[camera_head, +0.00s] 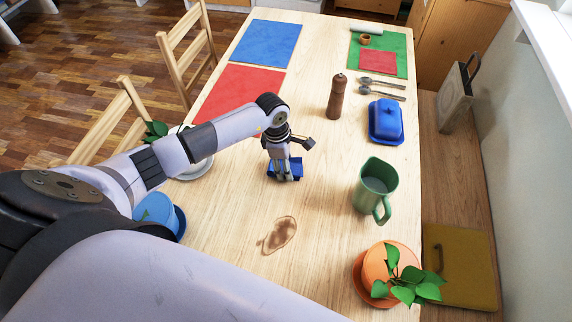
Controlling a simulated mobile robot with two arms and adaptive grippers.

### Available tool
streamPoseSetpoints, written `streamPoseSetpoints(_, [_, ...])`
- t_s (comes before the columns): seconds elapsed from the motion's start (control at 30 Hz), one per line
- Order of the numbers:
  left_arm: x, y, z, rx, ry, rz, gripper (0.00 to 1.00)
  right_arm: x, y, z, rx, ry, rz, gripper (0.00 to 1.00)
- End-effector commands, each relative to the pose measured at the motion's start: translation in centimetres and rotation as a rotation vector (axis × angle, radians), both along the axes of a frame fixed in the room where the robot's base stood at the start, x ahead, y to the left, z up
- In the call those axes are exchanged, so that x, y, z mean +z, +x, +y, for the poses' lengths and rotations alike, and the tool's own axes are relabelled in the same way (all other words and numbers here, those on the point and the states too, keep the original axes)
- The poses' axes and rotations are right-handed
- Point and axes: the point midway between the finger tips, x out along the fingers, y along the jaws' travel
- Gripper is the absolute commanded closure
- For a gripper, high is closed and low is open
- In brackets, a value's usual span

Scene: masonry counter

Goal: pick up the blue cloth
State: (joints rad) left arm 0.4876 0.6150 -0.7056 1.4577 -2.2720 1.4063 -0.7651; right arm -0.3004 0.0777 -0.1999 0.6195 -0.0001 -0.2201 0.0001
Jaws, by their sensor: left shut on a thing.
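My left gripper (284,174) reaches down over the middle of the wooden table and is shut on the blue cloth (295,168). The cloth shows as a small dark blue piece around the fingertips, partly hidden by them. It is at or just above the table top; I cannot tell whether it touches. My right gripper is not in view.
A brown stain (279,235) lies in front of the cloth. A green pitcher (375,187), a pepper mill (337,97) and a blue butter dish (386,121) stand to the right. An orange potted plant (391,265) is at the near right. A red mat (238,91) lies behind my arm.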

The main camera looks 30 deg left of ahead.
Motion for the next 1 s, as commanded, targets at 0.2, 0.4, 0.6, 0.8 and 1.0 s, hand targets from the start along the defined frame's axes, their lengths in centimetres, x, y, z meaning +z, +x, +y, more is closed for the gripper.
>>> streamPoseSetpoints(0.2, [2.2, 0.2, 0.1, -0.001, 0.001, -0.005, 0.64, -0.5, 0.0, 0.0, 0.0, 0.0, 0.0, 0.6])
streamPoseSetpoints(0.4, [7.3, 0.3, 0.1, -0.003, 0.002, -0.009, 0.64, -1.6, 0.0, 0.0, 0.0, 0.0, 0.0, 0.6])
streamPoseSetpoints(0.6, [13.2, 0.2, 0.1, -0.002, 0.002, -0.008, 0.64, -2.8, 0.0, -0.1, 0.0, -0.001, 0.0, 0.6])
streamPoseSetpoints(0.8, [17.5, 0.1, 0.0, 0.0, 0.002, -0.006, 0.64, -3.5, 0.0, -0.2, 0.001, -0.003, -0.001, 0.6])
streamPoseSetpoints(1.0, [19.5, 0.0, 0.0, 0.0, 0.0, -0.001, 0.64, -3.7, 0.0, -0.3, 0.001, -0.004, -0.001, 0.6])
